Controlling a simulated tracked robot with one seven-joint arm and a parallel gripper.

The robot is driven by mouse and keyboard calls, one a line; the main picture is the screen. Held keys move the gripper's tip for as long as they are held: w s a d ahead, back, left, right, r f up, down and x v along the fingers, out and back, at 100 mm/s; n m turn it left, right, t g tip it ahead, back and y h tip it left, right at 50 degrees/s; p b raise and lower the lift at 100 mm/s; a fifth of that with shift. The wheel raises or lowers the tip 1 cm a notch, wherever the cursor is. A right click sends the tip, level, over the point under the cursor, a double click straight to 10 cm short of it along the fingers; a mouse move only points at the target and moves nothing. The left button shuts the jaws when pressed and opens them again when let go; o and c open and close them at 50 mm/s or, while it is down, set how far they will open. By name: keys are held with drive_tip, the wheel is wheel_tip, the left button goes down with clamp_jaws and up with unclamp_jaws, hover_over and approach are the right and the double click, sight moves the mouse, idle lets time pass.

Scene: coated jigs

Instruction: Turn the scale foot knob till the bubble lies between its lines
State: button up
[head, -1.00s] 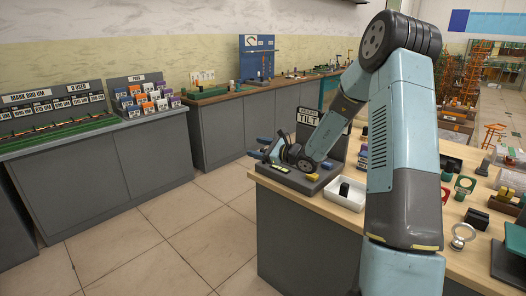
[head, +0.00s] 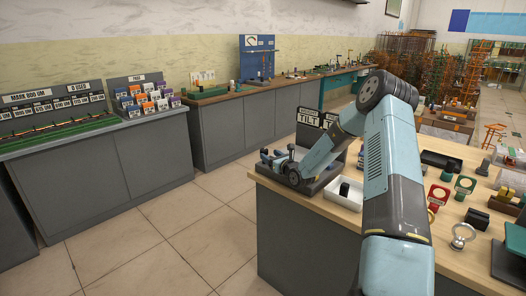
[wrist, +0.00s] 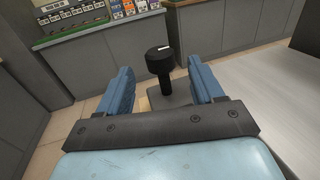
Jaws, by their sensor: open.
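The foot knob (wrist: 159,59) is a black round cap with a white mark, on a dark post, in the wrist view. My gripper (wrist: 160,72) is open, with one blue finger on each side of the knob and a gap to each. In the head view my gripper (head: 278,157) is over the left end of the dark scale base (head: 312,188), in front of the TILT sign (head: 308,120). The bubble and its lines cannot be seen now; my wrist covers that part of the base.
Rings, blocks and other jigs crowd the bench (head: 450,245) further right. Floor lies beyond the bench's left edge. Other counters stand across the aisle.

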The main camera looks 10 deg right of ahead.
sight(261, 149)
drive_tip(key=x, duration=0.8)
drive_tip(key=c, duration=1)
drive_tip(key=shift+n+y, duration=0.3)
drive_tip(key=shift+y, duration=0.2)
drive_tip(key=n+g+y, duration=0.5)
drive_tip(key=g+y, duration=0.1)
drive_tip(key=y, duration=0.1)
drive_tip(key=shift+s+a+n, duration=0.25)
drive_tip(key=shift+n, duration=0.15)
drive_tip(key=shift+o, duration=0.2)
drive_tip(key=n+g+y, duration=0.1)
drive_tip(key=g, duration=0.1)
drive_tip(key=n+g+y, duration=0.1)
drive_tip(key=shift+s+a+n+g, duration=0.1)
drive_tip(key=shift+s+n+g, duration=0.1)
drive_tip(key=shift+n+g, duration=0.2)
drive_tip(key=shift+s+r+n+g+y, duration=0.15)
drive_tip(key=shift+n+g+y, duration=0.55)
drive_tip(key=shift+n+g, duration=0.9)
drive_tip(key=shift+g, duration=0.3)
